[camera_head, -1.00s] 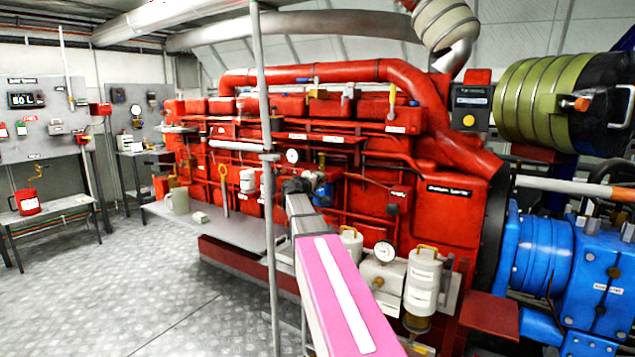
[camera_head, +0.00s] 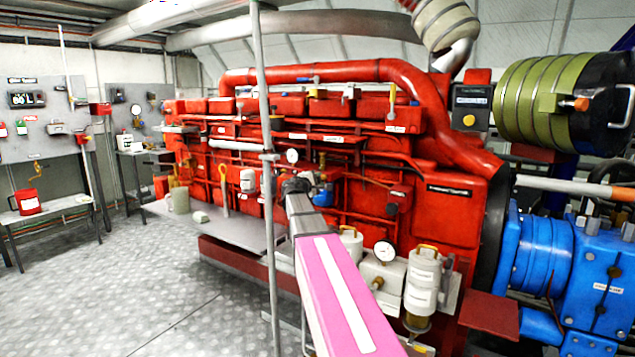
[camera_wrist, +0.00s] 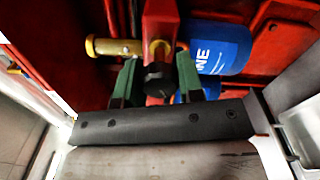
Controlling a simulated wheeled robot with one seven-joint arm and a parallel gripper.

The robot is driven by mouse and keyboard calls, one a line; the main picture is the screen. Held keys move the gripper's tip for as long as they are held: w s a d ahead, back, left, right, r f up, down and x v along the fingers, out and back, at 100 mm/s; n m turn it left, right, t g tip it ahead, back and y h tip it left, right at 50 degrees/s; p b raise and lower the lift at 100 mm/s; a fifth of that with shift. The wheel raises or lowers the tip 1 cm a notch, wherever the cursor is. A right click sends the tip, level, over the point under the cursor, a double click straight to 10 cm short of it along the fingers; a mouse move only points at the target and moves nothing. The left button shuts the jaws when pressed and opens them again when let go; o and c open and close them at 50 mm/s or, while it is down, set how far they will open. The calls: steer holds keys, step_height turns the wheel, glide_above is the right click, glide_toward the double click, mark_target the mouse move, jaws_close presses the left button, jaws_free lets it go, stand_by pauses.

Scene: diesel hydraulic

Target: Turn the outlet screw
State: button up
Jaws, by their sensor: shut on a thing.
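In the wrist view my gripper (camera_wrist: 157,62) has its two green fingers on either side of a dark, blocky screw head (camera_wrist: 158,82), and it is shut on it. I take this for the outlet screw; no label on it is readable. A brass collar and a red body show just behind it. A brass fitting (camera_wrist: 113,47) sticks out to the left, and a blue cylinder (camera_wrist: 220,47) with white letters lies to the right. In the head view my gripper (camera_head: 294,185) is at the engine's side, small and partly hidden by my arm, beside the blue part (camera_head: 322,196).
The red engine (camera_head: 455,205) fills the middle. A vertical grey pole (camera_head: 264,100) stands left of my arm. White canisters (camera_head: 422,282) and a round gauge (camera_head: 384,251) are close on the right. A grey shelf (camera_head: 235,232) juts out at left; the floor beyond is clear.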

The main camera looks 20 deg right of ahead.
steer(key=shift+f, duration=0.1)
steer(key=o, duration=0.9)
steer(key=v, duration=1.1)
